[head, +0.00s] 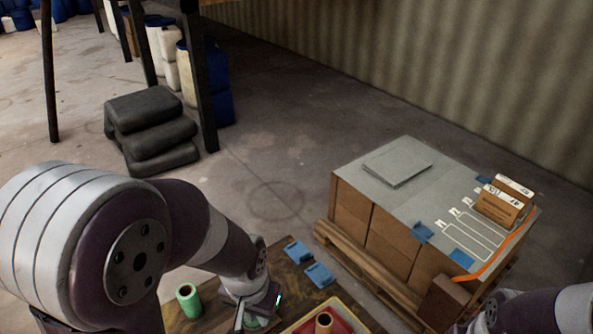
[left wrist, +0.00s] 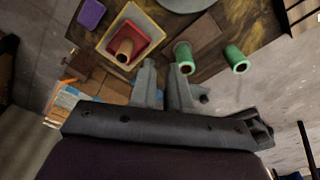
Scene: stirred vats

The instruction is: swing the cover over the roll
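A green roll (head: 188,300) stands on the wooden table left of my left gripper (head: 258,312) in the head view. The left wrist view shows two green rolls, one (left wrist: 183,55) just beyond the fingertips and one (left wrist: 236,60) to the right. A brown roll (head: 324,322) stands in a red tray with a pale yellow rim (head: 297,327); this roll also shows in the left wrist view (left wrist: 125,50). My left gripper, seen in the left wrist view (left wrist: 163,68), has its fingers apart with nothing between them. I cannot make out which part is the cover. My right gripper is out of frame.
Two blue pieces (head: 297,252) lie near the table's far edge. The left wrist view shows a purple block (left wrist: 91,13) and a dark brown board (left wrist: 197,36). A pallet of cartons (head: 367,229) stands to the right, and black sacks (head: 150,125) lie on the floor.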

